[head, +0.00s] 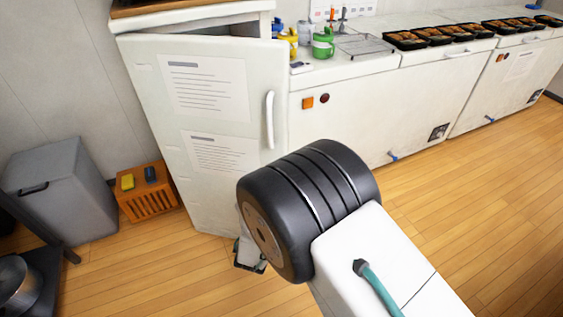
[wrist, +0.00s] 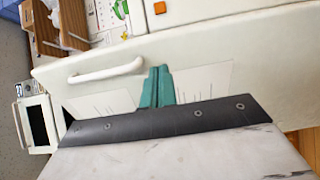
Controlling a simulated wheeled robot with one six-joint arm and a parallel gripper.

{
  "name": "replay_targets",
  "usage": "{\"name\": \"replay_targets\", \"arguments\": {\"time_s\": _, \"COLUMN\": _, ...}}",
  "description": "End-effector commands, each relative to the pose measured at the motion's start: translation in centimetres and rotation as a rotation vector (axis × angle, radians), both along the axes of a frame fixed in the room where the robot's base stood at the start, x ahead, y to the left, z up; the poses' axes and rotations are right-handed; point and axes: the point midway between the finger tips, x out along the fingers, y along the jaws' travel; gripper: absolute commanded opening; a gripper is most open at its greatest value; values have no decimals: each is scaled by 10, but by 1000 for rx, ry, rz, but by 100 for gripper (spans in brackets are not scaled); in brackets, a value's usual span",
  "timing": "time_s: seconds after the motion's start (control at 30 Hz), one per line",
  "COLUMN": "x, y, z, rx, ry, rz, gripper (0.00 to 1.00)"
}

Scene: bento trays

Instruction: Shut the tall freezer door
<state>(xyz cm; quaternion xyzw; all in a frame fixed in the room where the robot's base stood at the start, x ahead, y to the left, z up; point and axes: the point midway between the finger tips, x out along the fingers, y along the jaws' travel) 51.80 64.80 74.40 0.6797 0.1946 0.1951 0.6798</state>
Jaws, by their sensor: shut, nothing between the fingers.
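The tall white freezer door (head: 215,120) stands ajar in the head view, with a dark gap along its top edge at the right. Two printed sheets are on it, and a white handle (head: 269,120) is on its right side. In the wrist view the door (wrist: 215,50) fills the middle, turned sideways, with the handle (wrist: 105,70) left of my fingers. My gripper (wrist: 157,70) is shut and empty, its teal fingertips in front of the door face between the sheets. I cannot tell whether they touch it. My arm hides the gripper's fingers in the head view.
A white counter (head: 345,70) with jars, a wire rack and food trays runs right of the freezer. A grey bin (head: 60,190) and an orange crate (head: 150,205) stand on the floor at left. The wooden floor (head: 480,210) at right is clear.

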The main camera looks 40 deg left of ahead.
Motion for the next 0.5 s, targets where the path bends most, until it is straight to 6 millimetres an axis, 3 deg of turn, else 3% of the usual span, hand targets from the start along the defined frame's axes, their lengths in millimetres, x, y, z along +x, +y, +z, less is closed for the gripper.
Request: {"name": "replay_targets", "arguments": {"time_s": 0.5, "x": 90, "y": 53, "z": 0, "rx": 2, "ry": 0, "rz": -2, "gripper": 0}}
